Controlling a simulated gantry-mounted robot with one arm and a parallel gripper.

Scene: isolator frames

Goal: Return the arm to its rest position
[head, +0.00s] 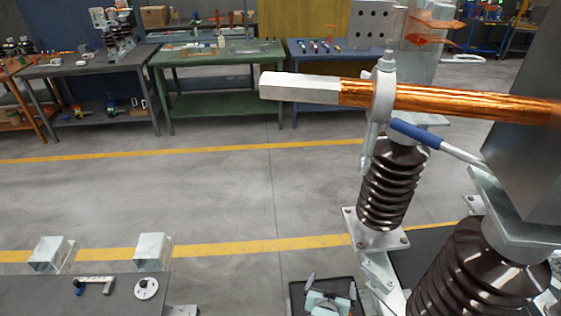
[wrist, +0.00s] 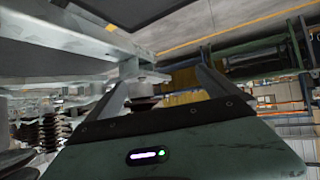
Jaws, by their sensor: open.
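My gripper (wrist: 166,68) shows in the wrist view, its two grey fingers spread wide apart. I see nothing held between them. A brown ribbed insulator (wrist: 144,88) shows beyond the gap, near the left finger; I cannot tell its distance. My gripper cannot be made out in the head view. There, an isolator stands at the right, with a copper-wound bar (head: 440,100) ending in a silver hexagonal tip. A brown ribbed insulator (head: 388,185) stands upright below the bar, and a larger one (head: 470,275) is nearer.
A blue-handled lever (head: 416,134) slants beside the insulators. A grey metal plate (wrist: 60,52) lies close at the left in the wrist view. A black tray (head: 296,292) holds parts at the bottom. A green workbench (head: 190,58) stands behind. The floor between is clear.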

